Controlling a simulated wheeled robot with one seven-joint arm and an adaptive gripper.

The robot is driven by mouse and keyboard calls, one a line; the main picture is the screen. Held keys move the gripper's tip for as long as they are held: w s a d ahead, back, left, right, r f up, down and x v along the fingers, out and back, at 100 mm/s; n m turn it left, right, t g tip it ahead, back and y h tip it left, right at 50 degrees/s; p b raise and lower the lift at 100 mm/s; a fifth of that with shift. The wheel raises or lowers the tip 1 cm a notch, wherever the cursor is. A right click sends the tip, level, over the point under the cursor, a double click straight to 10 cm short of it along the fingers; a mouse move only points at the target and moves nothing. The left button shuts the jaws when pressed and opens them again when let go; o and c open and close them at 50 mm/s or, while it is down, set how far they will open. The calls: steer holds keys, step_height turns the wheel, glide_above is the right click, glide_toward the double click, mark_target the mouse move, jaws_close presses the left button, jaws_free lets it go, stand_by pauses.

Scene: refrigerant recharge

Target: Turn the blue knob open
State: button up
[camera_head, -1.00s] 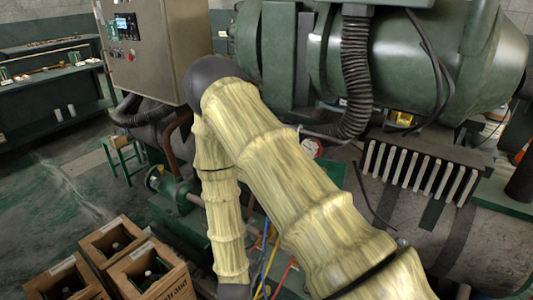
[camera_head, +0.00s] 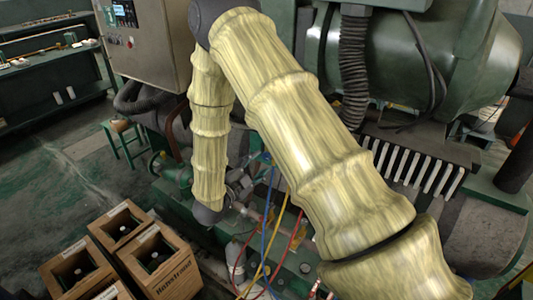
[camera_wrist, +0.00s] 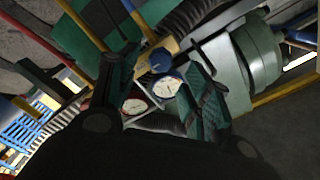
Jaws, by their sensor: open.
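In the wrist view, a dark blue round piece (camera_wrist: 160,59) that looks like the blue knob lies between my fingertips, next to a blue-rimmed gauge (camera_wrist: 167,87). A red-rimmed gauge (camera_wrist: 134,106) is lower left of it. My gripper (camera_wrist: 157,77) is open, with one finger on each side of the blue gauge. I cannot tell whether either finger touches the knob. In the head view, my arm hides most of that area. Blue, yellow and red hoses (camera_head: 268,230) show below my wrist.
Wooden crates with bottles (camera_head: 160,262) stand on the floor at lower left. A grey control cabinet (camera_head: 150,40) and a large green tank (camera_head: 405,60) stand behind my arm. A green stool (camera_head: 124,135) is at left, with open floor near it.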

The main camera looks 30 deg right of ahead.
steer(key=shift+p+x, duration=0.95)
steer(key=shift+x, duration=1.85)
steer(key=c, duration=1)
